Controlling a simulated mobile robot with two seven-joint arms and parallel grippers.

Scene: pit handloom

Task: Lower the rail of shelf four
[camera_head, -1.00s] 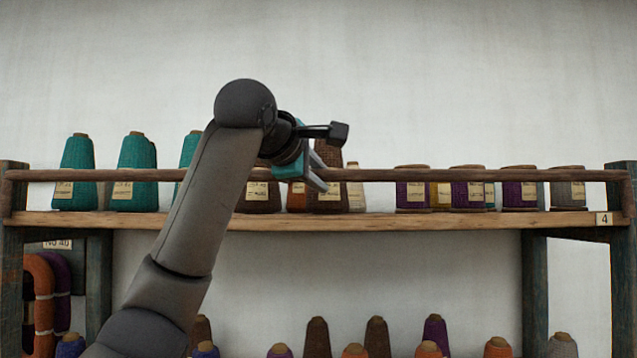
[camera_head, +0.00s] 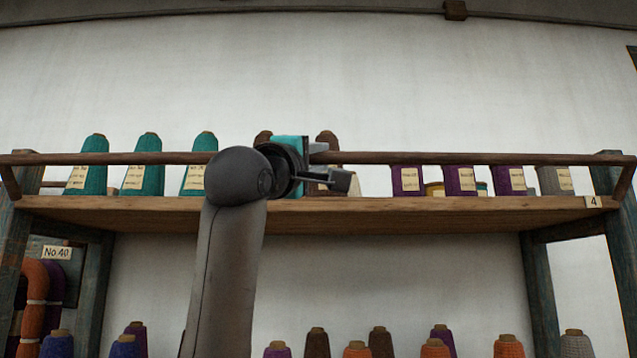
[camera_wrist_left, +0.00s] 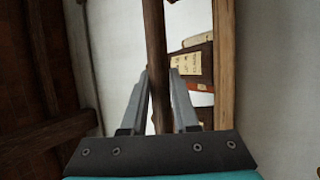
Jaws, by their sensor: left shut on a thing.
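The long brown wooden rail (camera_head: 420,158) runs along the front of shelf four (camera_head: 420,209), above the shelf board. The shelf bears a small "4" tag (camera_head: 593,202) at its right end. Short end arms join the rail to the shelf, and they look tilted outward toward me. My left gripper (camera_head: 318,150) is at the rail left of its middle. In the left wrist view the rail (camera_wrist_left: 154,50) passes between the two fingers (camera_wrist_left: 160,85), which are shut on it. The fingertips are partly hidden in the head view. My right gripper is not in view.
Teal cones (camera_head: 146,165) stand on the shelf at left, with brown ones behind my gripper. Purple labelled spools (camera_head: 459,180) and a grey one stand at right. More cones stand below. A "No 40" sign (camera_head: 57,253) and hanging hanks are at lower left.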

